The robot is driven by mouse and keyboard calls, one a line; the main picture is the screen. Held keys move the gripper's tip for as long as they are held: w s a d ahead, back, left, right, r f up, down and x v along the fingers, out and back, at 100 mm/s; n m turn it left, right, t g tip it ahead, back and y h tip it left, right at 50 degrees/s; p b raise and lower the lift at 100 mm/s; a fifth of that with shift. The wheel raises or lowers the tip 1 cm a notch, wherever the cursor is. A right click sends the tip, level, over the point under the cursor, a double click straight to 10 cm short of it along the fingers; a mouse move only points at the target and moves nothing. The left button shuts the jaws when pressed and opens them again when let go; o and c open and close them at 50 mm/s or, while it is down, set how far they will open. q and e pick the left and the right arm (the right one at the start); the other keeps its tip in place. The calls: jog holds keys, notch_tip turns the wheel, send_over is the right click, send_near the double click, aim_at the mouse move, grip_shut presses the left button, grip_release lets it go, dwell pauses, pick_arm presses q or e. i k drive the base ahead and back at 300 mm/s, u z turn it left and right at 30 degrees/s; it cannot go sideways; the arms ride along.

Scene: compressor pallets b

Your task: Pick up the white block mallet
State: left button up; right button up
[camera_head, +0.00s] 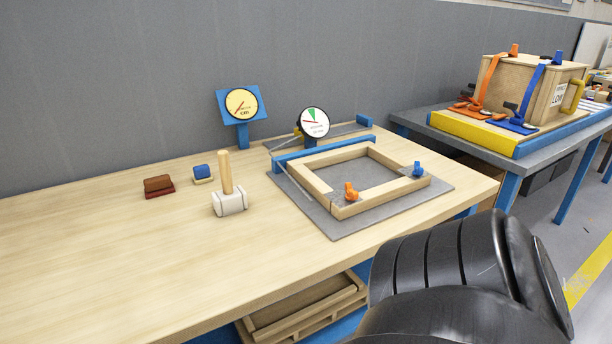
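The white block mallet (230,201) stands on the wooden table, left of the grey mat. Its white block head rests on the tabletop and its light wooden handle (225,170) points straight up. Nothing touches it. A dark arm link of mine fills the lower right of the view. Neither gripper shows in the view.
A wooden frame (373,205) with orange and blue clamps lies on a grey mat (436,199). Two dial gauges (241,103) stand behind. The table's front left is clear.

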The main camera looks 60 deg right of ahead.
aim_at(231, 200)
jog(key=z, duration=2.35)
